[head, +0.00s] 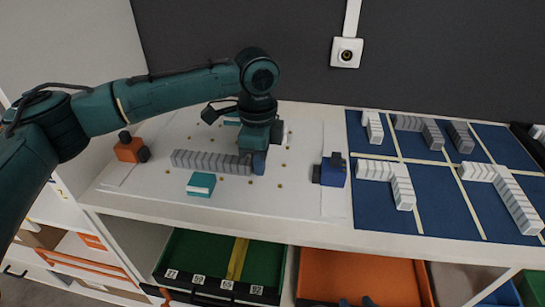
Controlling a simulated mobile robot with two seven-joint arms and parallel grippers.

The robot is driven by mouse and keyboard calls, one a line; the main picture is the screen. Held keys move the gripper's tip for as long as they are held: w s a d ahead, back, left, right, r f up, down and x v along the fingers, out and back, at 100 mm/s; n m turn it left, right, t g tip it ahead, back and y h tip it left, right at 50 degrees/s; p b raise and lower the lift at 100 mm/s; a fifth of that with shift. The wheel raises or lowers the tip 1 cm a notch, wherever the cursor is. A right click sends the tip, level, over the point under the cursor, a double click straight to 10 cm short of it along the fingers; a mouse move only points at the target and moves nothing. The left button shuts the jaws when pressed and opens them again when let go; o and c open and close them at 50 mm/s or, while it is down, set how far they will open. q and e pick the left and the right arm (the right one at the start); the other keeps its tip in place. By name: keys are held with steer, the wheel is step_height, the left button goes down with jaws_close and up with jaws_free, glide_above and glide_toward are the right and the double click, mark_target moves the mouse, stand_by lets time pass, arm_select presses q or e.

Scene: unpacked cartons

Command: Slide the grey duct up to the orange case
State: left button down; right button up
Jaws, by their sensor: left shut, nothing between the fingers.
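The grey ribbed duct (208,162) lies on the white board, running left to right. The orange case (127,151), with black parts on its top and right side, sits at the board's left. A small gap separates the duct's left end from the black part on the case's right side. My left gripper (259,164) is shut and points down at the duct's right end. Whether it touches the duct I cannot tell, as the gripper hides that end.
A teal and white box (200,185) lies just in front of the duct. A blue case (332,171) stands to the right of my gripper. Blue mats (440,208) with several grey ducts lie farther right. Green (210,254) and orange (360,277) bins sit below the shelf edge.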

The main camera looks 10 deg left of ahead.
mark_target(228, 159)
arm_select(q)
steer(key=shift+a, duration=0.15)
